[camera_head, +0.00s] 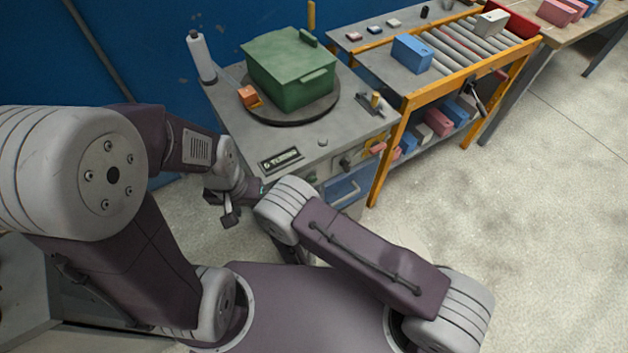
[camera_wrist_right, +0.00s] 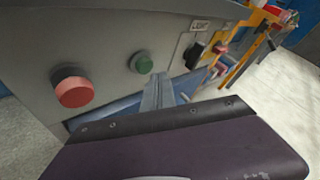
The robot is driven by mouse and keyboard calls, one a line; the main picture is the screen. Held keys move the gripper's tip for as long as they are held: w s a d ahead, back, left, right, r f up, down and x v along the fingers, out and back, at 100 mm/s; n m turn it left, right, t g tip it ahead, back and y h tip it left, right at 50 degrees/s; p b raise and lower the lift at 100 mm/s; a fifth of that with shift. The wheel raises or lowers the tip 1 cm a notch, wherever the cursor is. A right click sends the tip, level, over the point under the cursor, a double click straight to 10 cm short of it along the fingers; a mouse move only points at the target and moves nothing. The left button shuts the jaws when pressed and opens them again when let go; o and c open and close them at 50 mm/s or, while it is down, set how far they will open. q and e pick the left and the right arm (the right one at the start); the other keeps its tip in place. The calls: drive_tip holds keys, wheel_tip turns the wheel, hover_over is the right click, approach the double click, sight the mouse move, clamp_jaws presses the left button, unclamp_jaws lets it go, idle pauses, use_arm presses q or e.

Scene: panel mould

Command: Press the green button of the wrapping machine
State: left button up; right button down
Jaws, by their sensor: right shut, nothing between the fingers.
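The wrapping machine (camera_head: 318,133) is a grey cabinet with a dark turntable on top. In the right wrist view, its front panel (camera_wrist_right: 108,40) carries the green button (camera_wrist_right: 145,64), a small round knob. A larger red button (camera_wrist_right: 73,88) is to its left. My right gripper (camera_wrist_right: 158,82) is shut and empty, its fingertips just right of and below the green button; I cannot tell whether they touch the panel. In the head view my right arm hides it and the buttons. My left gripper (camera_head: 222,208) looks open and empty, beside the machine's left front corner.
A black switch (camera_wrist_right: 194,54) is right of the green button. A roller table (camera_head: 412,88) with boxes stands right of the machine. The floor at right is clear.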

idle(0.4)
drive_tip(key=shift+w+a, duration=0.25)
drive_tip(key=shift+w, duration=0.15)
